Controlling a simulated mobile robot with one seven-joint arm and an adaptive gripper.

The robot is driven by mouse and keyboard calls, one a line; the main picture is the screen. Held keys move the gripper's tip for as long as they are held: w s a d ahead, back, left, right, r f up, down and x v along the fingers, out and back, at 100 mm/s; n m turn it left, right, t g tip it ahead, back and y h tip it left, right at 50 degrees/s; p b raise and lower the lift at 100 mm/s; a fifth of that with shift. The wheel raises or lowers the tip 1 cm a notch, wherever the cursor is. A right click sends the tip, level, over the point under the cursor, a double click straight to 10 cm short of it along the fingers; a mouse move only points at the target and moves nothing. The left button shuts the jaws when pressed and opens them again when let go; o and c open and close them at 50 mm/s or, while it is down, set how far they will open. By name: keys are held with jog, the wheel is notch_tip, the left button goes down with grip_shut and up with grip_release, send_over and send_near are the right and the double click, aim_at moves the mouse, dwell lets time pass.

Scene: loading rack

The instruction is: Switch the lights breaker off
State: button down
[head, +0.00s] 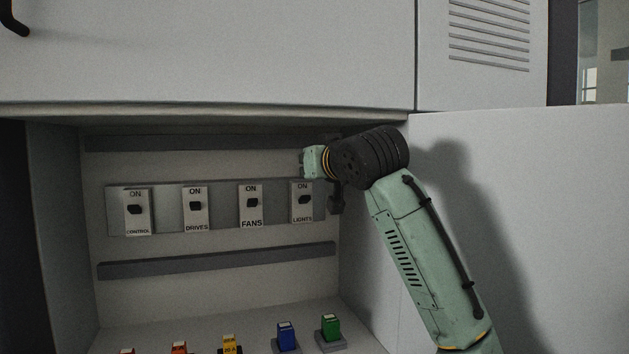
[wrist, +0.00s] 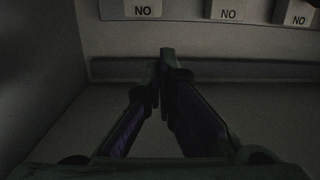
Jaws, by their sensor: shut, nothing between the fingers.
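The lights breaker (head: 302,214) is the rightmost of the row in the open cabinet, a pale plate with ON at its top and a small dark lever. I cannot tell clearly whether the lever is up or down. The wrist view is upside down; the plate at its upper left (wrist: 143,10) reads ON inverted, with its lever out of frame. My gripper (wrist: 166,56) is shut and empty, its tips in front of the upper rail, above the row and apart from the plates. In the head view my wrist hides most of the gripper, close to the lights breaker.
The control (head: 137,224), drives (head: 195,220) and fans (head: 250,215) breakers stand to the left. A lower rail (head: 220,261) crosses below. Coloured blocks, including a blue one (head: 287,335) and a green one (head: 330,326), line the cabinet floor. The cabinet's right wall (head: 370,270) is close to my arm.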

aim_at(305, 185)
jog(key=d, duration=0.2)
jog(key=shift+w+d+r+m+h, duration=0.1)
jog(key=shift+d+r+m+h, duration=0.05)
jog(key=shift+d+m+h, duration=0.2)
jog(key=p+x, duration=0.4)
jog(key=x, duration=0.6)
jog(key=shift+w+a+r, duration=0.1)
jog(key=shift+w, duration=0.05)
jog(key=f+b, duration=0.1)
jog(key=b, duration=0.1)
jog(key=s+f+b, duration=0.1)
jog(key=f+b, duration=0.1)
jog(key=shift+s, duration=0.1)
jog(key=shift+s+d+f+b, duration=0.35)
jog(key=shift+s+f+b, duration=0.1)
jog(key=shift+b, duration=0.3)
jog(key=shift+f, duration=0.15)
